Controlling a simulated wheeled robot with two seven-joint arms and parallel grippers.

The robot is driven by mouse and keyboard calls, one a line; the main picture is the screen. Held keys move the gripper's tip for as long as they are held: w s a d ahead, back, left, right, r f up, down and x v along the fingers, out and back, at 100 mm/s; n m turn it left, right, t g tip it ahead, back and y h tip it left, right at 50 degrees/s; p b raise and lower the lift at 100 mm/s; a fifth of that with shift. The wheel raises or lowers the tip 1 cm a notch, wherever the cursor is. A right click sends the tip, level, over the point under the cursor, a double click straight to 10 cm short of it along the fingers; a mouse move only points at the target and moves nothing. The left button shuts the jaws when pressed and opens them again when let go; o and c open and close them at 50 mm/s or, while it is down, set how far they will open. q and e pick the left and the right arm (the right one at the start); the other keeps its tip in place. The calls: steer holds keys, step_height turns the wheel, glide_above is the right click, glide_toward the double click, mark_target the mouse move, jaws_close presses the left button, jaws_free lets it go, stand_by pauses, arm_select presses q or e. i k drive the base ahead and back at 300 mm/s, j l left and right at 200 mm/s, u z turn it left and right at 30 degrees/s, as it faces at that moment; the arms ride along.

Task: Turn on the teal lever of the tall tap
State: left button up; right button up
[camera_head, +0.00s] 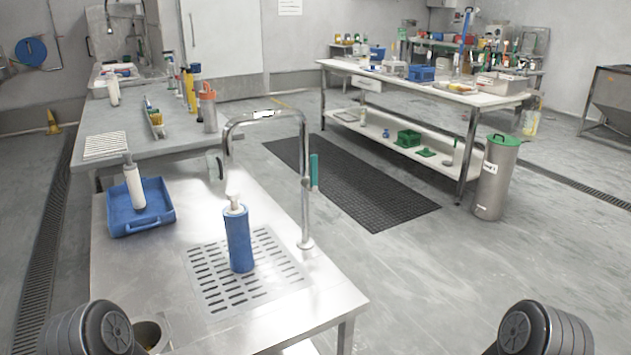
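The tall tap (304,205) is a chrome gooseneck standing at the right edge of the steel table. Its spout arches left and comes down behind the blue cylinder. The teal lever (314,170) is a short upright bar close against the right side of the tap's post. Nothing of mine touches it. Only dark rounded parts of my two arms show at the bottom left and bottom right corners. Both of my grippers are out of view.
A blue cylinder (238,240) with a white top stands on the slotted drain plate (208,290) left of the tap. A blue tray (165,222) holding a white cylinder (134,188) is farther left. The steel table's front right (325,295) is clear.

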mark_target(314, 187)
steer(key=i+j+z, duration=0.1)
steer(key=z, duration=0.4)
steer(key=i+j+z, duration=0.1)
steer(key=j+z, duration=0.15)
steer(key=z, duration=0.2)
steer(key=j+z, duration=0.15)
steer(key=z, duration=0.35)
